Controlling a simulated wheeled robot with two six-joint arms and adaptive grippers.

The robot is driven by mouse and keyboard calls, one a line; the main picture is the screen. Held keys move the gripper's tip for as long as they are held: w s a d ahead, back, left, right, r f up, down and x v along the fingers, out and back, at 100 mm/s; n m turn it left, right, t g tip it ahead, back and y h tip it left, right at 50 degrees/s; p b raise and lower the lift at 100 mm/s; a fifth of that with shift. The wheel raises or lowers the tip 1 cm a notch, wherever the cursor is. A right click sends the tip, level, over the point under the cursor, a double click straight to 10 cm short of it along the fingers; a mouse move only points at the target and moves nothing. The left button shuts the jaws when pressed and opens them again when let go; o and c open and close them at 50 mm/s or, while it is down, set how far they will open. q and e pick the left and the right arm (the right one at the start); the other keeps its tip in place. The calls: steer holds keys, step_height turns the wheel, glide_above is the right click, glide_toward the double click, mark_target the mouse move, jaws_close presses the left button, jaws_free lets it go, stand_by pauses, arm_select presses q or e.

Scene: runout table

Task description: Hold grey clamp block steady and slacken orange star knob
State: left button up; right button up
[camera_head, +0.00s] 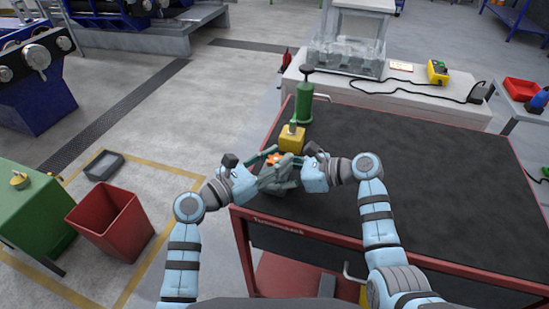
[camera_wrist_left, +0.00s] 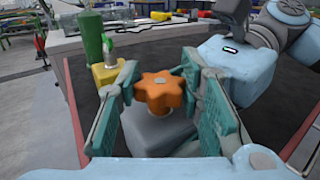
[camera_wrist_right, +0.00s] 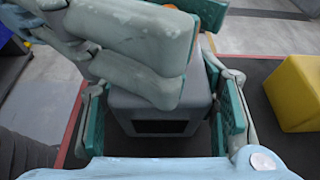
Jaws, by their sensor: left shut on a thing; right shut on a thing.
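The orange star knob (camera_wrist_left: 158,92) sits on top of the grey clamp block (camera_wrist_left: 155,133) near the table's left front edge. In the head view, the knob (camera_head: 273,158) shows as a small orange patch between my grippers. My left gripper (camera_head: 266,163) is shut on the knob, with a finger on each side of it. My right gripper (camera_wrist_right: 165,105) is shut on the grey clamp block (camera_wrist_right: 150,108), its teal pads on either side of the block. In the right wrist view, my left gripper's fingers cover the upper part and hide most of the knob.
A yellow block (camera_head: 292,138) and a green bottle-like thing with a dark top (camera_head: 304,104) stand just behind the clamp block. The dark table top (camera_head: 430,190) is clear to the right. A red bin (camera_head: 108,222) stands on the floor at left.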

arm_select(q)
steer(key=o, duration=1.2)
steer(key=shift+a, duration=0.1)
steer(key=v, duration=1.2)
arm_select(e)
steer(key=o, duration=1.8)
steer(key=shift+c, duration=0.2)
arm_select(q)
steer(key=shift+w, duration=0.1)
arm_select(e)
steer(key=shift+d, duration=0.1)
